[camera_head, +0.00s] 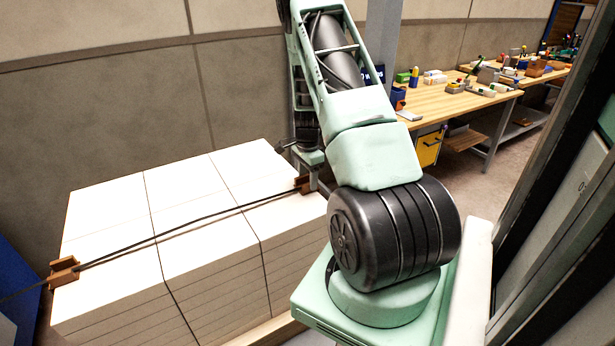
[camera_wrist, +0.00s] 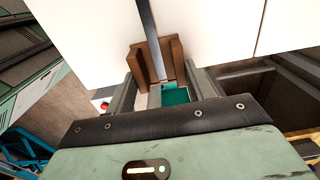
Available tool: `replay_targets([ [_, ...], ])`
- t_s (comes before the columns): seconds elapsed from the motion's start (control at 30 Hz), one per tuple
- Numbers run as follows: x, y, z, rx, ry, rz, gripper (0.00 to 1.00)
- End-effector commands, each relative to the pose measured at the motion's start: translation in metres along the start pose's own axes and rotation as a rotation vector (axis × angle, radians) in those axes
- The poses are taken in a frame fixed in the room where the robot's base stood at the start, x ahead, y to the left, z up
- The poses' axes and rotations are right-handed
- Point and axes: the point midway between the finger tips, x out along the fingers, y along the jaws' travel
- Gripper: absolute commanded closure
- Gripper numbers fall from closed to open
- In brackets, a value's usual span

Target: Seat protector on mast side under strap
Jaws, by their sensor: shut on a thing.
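A brown corner protector (camera_head: 303,185) sits at the right top edge of the white ream stack (camera_head: 205,215). In the wrist view the same protector (camera_wrist: 136,66) stands between my gripper's fingers. My gripper (camera_wrist: 160,82) is shut on it. The dark strap (camera_head: 190,228) crosses the stack top and reaches this protector. In the wrist view the strap (camera_wrist: 150,28) runs down between the protector's two raised sides. I cannot tell whether the protector touches the stack edge. Another brown protector (camera_head: 63,270) sits under the strap at the left edge.
The stack stands on a wooden pallet (camera_head: 268,332) beside a grey wall (camera_head: 110,110). A workbench (camera_head: 450,105) with small items and a yellow drawer (camera_head: 428,150) is at the back right. A dark upright frame (camera_head: 555,215) stands at right. Floor is clear by the bench.

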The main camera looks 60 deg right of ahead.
Motion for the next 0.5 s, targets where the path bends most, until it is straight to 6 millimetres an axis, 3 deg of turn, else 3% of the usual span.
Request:
replay_targets([
  [0.03,-0.0002,-0.0001,0.0000,0.000,0.000,0.000,0.69],
  [0.07,-0.0003,-0.0001,0.0000,0.000,0.000,0.000,0.38],
  [0.13,-0.0003,-0.0001,0.0000,0.000,0.000,0.000,0.21],
  [0.5,-0.0050,-0.0006,0.0001,-0.001,0.000,-0.001,0.21],
])
